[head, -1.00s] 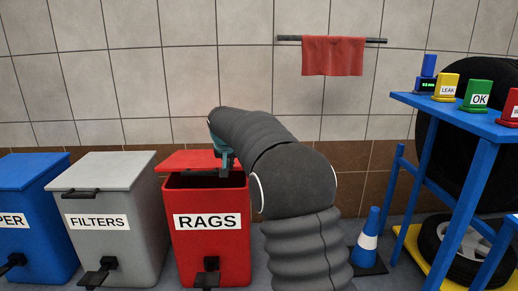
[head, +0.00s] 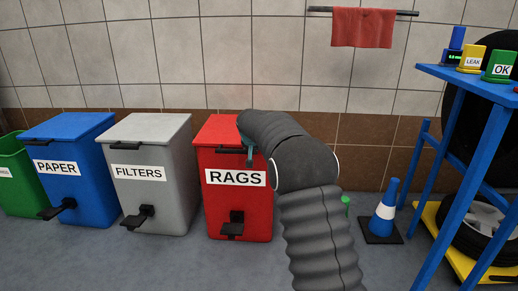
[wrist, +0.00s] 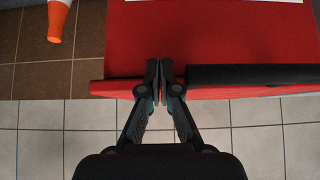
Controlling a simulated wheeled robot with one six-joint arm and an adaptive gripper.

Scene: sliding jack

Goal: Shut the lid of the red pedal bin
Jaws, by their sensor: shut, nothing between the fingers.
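The red pedal bin (head: 222,209) with the RAGS label stands in the middle of the head view. Its red lid (head: 212,132) lies flat over the top, and no dark opening shows. The lid's black front handle (head: 232,149) is partly covered by my arm. My gripper (head: 250,158) is at the lid's front edge, right of the handle's middle. In the wrist view my gripper (wrist: 165,68) has its fingertips together and empty, against or just in front of the lid's edge (wrist: 115,89), beside the handle (wrist: 250,74). Whether they touch is unclear.
A grey FILTERS bin (head: 150,200), a blue PAPER bin (head: 82,190) and a green bin (head: 14,185) stand to the left, lids down. A blue cone (head: 383,212) and a blue table (head: 490,150) are at right. An orange cone (wrist: 58,20) shows in the wrist view.

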